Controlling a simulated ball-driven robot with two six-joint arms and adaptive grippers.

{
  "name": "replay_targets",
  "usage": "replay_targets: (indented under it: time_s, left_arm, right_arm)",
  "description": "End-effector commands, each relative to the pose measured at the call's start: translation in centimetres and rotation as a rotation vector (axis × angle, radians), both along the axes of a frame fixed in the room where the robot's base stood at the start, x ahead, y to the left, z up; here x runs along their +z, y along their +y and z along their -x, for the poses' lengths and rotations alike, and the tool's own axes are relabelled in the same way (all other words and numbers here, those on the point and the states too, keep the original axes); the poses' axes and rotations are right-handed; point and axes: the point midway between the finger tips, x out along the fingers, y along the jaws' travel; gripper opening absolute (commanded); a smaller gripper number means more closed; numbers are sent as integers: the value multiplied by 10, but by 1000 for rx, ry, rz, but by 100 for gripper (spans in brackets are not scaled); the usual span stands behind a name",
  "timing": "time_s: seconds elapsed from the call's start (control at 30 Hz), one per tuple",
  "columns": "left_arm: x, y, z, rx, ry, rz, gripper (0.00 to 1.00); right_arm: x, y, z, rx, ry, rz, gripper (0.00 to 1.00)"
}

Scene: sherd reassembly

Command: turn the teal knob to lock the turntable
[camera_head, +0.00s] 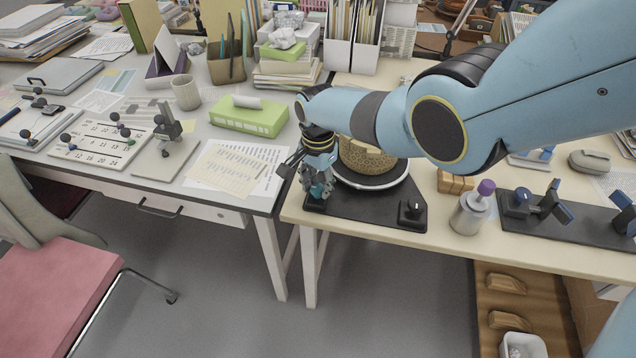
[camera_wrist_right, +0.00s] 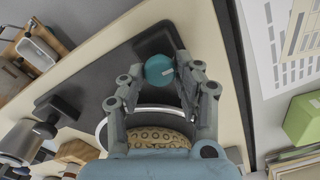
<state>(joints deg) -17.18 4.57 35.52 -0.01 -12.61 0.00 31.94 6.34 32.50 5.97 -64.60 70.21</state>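The teal knob (camera_wrist_right: 160,71) sits on a dark raised mount at one end of the turntable's black base (camera_head: 360,208). In the head view, the knob is mostly hidden by the gripper. My right gripper (camera_head: 318,188) points down over that left front corner of the base. In the wrist view, its two fingers (camera_wrist_right: 160,76) stand close on either side of the knob and seem to touch it. The round turntable (camera_head: 372,186) has a white rim and carries a tan patterned pot (camera_head: 362,160), partly hidden by my arm. My left gripper is out of view.
A black knob (camera_head: 412,209) stands at the right front corner of the base. Papers (camera_head: 235,167) and a green box (camera_head: 248,118) lie left.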

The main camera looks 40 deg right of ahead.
Motion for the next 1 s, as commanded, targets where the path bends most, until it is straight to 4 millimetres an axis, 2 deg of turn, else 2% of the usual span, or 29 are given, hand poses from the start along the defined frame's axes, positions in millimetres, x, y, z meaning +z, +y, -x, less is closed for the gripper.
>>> replay_targets:
  time_s: [0.03,0.13,0.57,0.77,1.0]
  left_arm:
    - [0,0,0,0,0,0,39]
    - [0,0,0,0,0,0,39]
    - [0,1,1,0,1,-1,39]
    - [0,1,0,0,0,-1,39]
    - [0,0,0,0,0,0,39]
  right_arm:
    - [0,0,0,0,-1,0,41]
    - [0,0,0,0,-1,0,54]
    - [6,0,-1,1,-3,0,55]
    - [29,-1,0,2,-3,1,55]
    - [79,-1,-1,1,-4,1,55]
